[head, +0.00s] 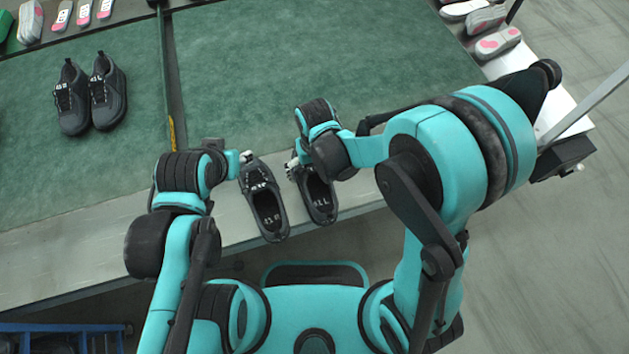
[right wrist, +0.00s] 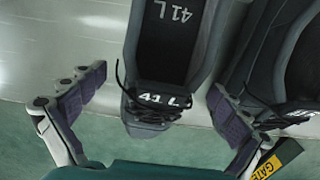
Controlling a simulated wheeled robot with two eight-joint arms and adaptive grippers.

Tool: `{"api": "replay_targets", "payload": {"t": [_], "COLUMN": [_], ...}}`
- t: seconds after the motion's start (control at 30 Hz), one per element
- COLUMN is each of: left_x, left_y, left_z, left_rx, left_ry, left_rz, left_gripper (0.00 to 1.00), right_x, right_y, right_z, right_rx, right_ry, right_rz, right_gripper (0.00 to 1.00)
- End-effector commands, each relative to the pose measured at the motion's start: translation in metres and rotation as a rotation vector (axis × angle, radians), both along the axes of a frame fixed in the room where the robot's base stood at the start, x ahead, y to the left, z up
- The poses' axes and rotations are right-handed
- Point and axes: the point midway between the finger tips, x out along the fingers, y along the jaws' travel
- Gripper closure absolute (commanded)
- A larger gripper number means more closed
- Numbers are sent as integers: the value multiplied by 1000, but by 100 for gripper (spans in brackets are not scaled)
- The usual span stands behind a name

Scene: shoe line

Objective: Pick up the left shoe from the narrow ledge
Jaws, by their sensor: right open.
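The left shoe (head: 319,196) is dark grey and stands on the narrow grey ledge (head: 120,242) at the near edge of the table. In the right wrist view the left shoe (right wrist: 165,55) shows "41 L" on its insole and tongue. My right gripper (head: 294,162) is above its front part, which my arm partly hides. In the right wrist view the open right gripper (right wrist: 157,82) has one finger on each side of the shoe, with nothing held. My left gripper (head: 244,157) is near the toe of the neighbouring shoe; its jaws are too small to judge.
The other shoe (head: 266,208) of the pair stands close on the left, and one right finger lies near the narrow gap. Another dark pair (head: 90,95) stands on the green mat (head: 260,60). Insoles (head: 495,42) lie at the back right. The mat's middle is clear.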

Motion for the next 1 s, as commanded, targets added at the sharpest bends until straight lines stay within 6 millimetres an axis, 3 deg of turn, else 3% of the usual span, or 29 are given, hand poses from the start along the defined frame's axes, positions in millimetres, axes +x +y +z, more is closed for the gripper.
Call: {"api": "replay_targets", "payload": {"t": [0.1,0.33,0.57,0.87,1.0], "left_x": [0,0,0,0,0], "left_y": [0,0,0,0,0], "left_z": [-9,-7,-7,-6,-1], "left_rx": [0,0,0,0,0], "left_ry": [0,0,0,0,0], "left_rz": [0,0,0,0,0], "left_gripper": [60,60,60,60,60], "right_x": [0,0,0,0,-1], "right_y": [0,0,0,0,0], "right_z": [-17,-16,-16,-15,-5], "right_rx": [0,0,0,0,0], "right_ry": [0,0,0,0,0], "right_rz": [0,0,0,0,0], "right_gripper": [0,3,63,64,64]}}
